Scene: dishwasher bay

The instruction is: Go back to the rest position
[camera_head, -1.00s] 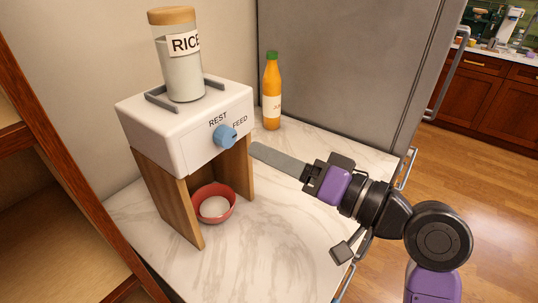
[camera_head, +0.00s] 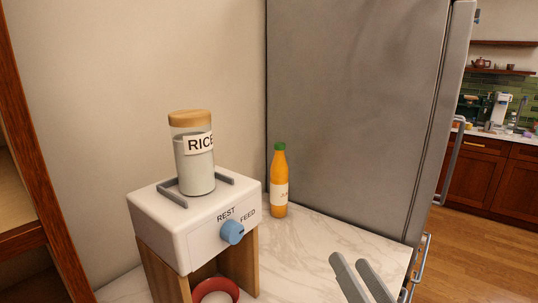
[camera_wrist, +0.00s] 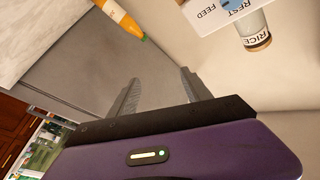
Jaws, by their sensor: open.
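My gripper (camera_head: 361,278) shows at the bottom right of the head view, its two grey fingers apart with nothing between them. In the wrist view its fingers (camera_wrist: 158,92) are also spread and empty. The white rice dispenser (camera_head: 190,220) stands on the counter to the left of my gripper, well apart from it. Its blue knob (camera_head: 232,232) sits on the front, between the REST and FEED labels. A rice jar (camera_head: 195,160) with a wooden lid stands on top. A red bowl (camera_head: 228,285) is under the dispenser, partly cut off by the frame's edge.
An orange juice bottle (camera_head: 279,185) with a green cap stands behind the dispenser, by the grey fridge (camera_head: 350,110). The marble counter (camera_head: 325,235) is clear right of the dispenser. A wooden shelf (camera_head: 30,237) edges the left. Open floor (camera_head: 480,250) lies at the right.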

